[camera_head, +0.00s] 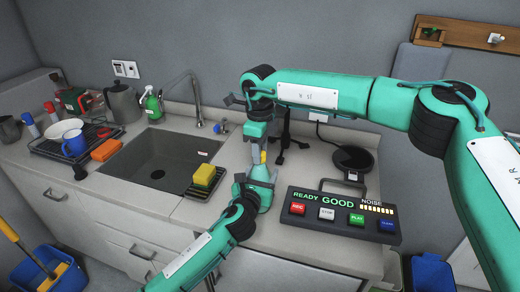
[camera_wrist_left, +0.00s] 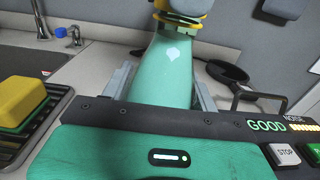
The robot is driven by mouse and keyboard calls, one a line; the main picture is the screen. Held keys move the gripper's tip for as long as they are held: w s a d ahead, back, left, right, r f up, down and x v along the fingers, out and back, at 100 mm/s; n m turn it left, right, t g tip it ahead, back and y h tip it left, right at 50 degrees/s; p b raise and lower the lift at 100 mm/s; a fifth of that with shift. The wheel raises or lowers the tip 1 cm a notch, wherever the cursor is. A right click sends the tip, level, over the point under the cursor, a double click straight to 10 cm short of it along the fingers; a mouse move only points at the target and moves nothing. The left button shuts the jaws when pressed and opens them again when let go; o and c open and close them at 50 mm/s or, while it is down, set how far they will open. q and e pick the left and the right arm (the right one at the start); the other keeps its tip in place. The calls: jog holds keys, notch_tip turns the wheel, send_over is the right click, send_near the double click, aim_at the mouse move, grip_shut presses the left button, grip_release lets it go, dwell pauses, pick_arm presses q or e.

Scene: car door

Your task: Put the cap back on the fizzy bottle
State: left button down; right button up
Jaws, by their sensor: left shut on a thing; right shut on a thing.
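The teal bottle (camera_wrist_left: 172,75) with a pale leaf-like mark stands upright in the left wrist view, between the fingers of my left gripper (camera_wrist_left: 163,92). In the head view the bottle is small and blends with my teal arms. My left gripper (camera_head: 258,187) is shut on it from the front. My right gripper (camera_head: 259,150) points down from above and is shut at the bottle's top. Yellow shows there in both views. The cap is mostly hidden by the right gripper, and I cannot tell whether it sits on the neck.
A READY/GOOD panel (camera_head: 341,214) with buttons stands at the counter's right front. A black pan (camera_head: 353,158) lies behind it. A yellow sponge (camera_head: 204,173) is on a black rack at left, beside the sink (camera_head: 162,158). Mugs, a kettle and a spray bottle stand further left.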

jog(key=m, duration=0.6)
jog(key=shift+m, duration=0.3)
jog(key=m, duration=0.5)
jog(key=shift+m, duration=0.3)
jog(key=o, duration=1.1)
jog(key=shift+r, duration=0.1)
jog(key=shift+r, duration=2.15)
jog(key=shift+c, duration=0.4)
jog(key=n, duration=0.2)
jog(key=r+n, duration=0.1)
jog(key=n, duration=0.3)
jog(key=shift+a+r, duration=0.1)
jog(key=shift+r, duration=0.2)
jog(key=n, duration=0.2)
jog(key=r+n, duration=0.1)
jog(key=n, duration=0.3)
jog(key=shift+r+n, duration=0.3)
jog(key=shift+r, duration=0.1)
